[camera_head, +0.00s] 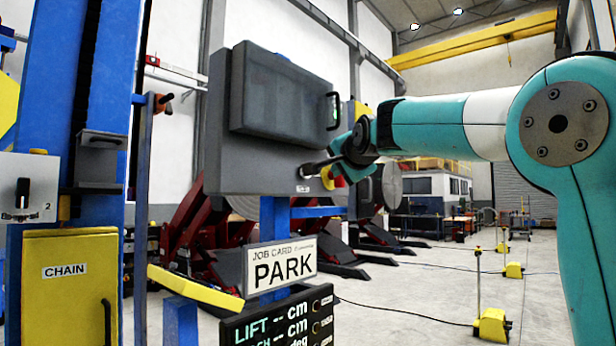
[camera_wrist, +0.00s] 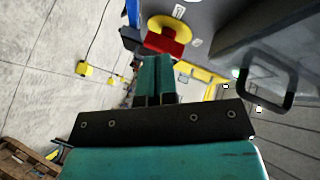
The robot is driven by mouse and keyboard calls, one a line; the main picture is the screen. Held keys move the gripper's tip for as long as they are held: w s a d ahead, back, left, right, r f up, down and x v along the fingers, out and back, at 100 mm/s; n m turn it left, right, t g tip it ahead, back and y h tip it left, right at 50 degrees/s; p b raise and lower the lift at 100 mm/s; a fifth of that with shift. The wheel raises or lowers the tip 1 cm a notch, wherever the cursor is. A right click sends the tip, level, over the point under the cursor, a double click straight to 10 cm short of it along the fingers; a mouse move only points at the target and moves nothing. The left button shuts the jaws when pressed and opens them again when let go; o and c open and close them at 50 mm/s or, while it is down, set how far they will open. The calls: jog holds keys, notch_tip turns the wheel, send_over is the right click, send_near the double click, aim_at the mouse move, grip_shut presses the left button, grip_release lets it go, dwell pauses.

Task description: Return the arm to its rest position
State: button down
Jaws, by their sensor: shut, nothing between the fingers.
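My arm reaches in from the right in the head view, its teal and white links bent at a large joint. My gripper (camera_head: 340,180) is at the lower right edge of the grey control box (camera_head: 225,140). In the wrist view my gripper (camera_wrist: 154,62) shows two teal fingers shut together with nothing between them. A red emergency-stop button on a yellow base (camera_wrist: 165,35) lies just beyond the fingertips; a gap or touch cannot be told. It is partly hidden in the head view (camera_head: 327,177). A job card (camera_head: 281,263) under the box reads PARK.
A black handle (camera_wrist: 266,82) sticks out from the box's cover, right of my fingers. Below the card is a LIFT display (camera_head: 275,322). A yellow CHAIN cabinet (camera_head: 70,300) stands left by a blue column. Yellow floor posts (camera_head: 491,325) stand on open floor at right.

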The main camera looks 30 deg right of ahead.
dwell(0.7)
jog(key=s+a+f+n+g+y+b, duration=0.1)
jog(key=s+a+f+n+g+y, duration=0.3)
jog(key=a+f, duration=0.6)
jog(key=s+a+f+n+g+y+b, duration=0.2)
jog(key=s+a+f+n, duration=0.35)
jog(key=f, duration=0.55)
jog(key=s+a+f+n+g+y+b, duration=0.1)
jog(key=s+a+f+n+g, duration=0.3)
jog(key=s+f, duration=0.6)
jog(key=s+a+f+n+g+y+b, duration=0.1)
jog(key=s+a+f+n+g, duration=0.4)
jog(key=s, duration=0.9)
jog(key=a+f+n, duration=0.3)
jog(key=f+n, duration=0.1)
jog(key=shift+s+f, duration=0.35)
